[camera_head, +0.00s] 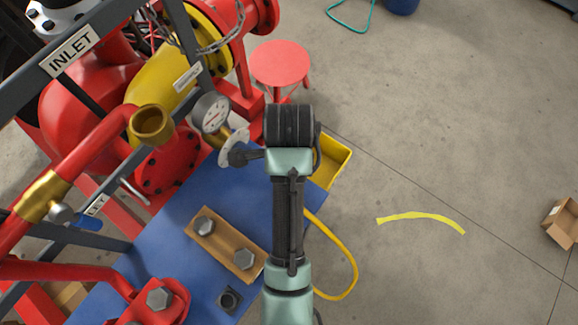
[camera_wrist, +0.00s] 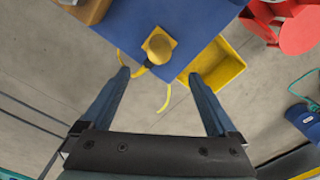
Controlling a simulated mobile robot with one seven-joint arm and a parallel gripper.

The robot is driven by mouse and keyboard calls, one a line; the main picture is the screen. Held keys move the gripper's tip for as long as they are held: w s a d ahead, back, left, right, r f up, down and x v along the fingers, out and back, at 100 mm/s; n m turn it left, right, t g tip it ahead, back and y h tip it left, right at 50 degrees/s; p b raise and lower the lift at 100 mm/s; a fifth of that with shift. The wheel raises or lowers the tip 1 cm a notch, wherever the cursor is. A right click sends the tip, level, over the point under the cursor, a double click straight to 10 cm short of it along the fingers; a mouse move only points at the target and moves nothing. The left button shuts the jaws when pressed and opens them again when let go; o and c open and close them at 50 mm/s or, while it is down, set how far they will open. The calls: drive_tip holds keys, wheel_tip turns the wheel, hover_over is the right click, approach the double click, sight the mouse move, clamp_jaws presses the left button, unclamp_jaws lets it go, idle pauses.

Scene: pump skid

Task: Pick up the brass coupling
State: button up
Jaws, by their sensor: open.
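My gripper's two dark fingers (camera_wrist: 158,77) are open and empty in the wrist view. In the head view my arm covers that spot, and the fingers are hidden. Another brass fitting (camera_head: 152,125), open-mouthed, is on the end of a red pipe at the left.
A yellow tray (camera_head: 333,163) adjoins the blue top, with a red stool (camera_head: 281,64) behind. A wooden block with bolts (camera_head: 224,243) lies on the blue top. The red pump (camera_head: 82,98), pressure gauge (camera_head: 211,112) and grey rails crowd the left. The right floor is mostly clear.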

wheel_tip(320, 180, down, 7)
drive_tip(key=shift+r, duration=0.1)
drive_tip(key=shift+s+d+f+p, duration=0.1)
drive_tip(key=shift+f+p, duration=0.4)
drive_tip(key=shift+f, duration=2.3)
clamp_jaws()
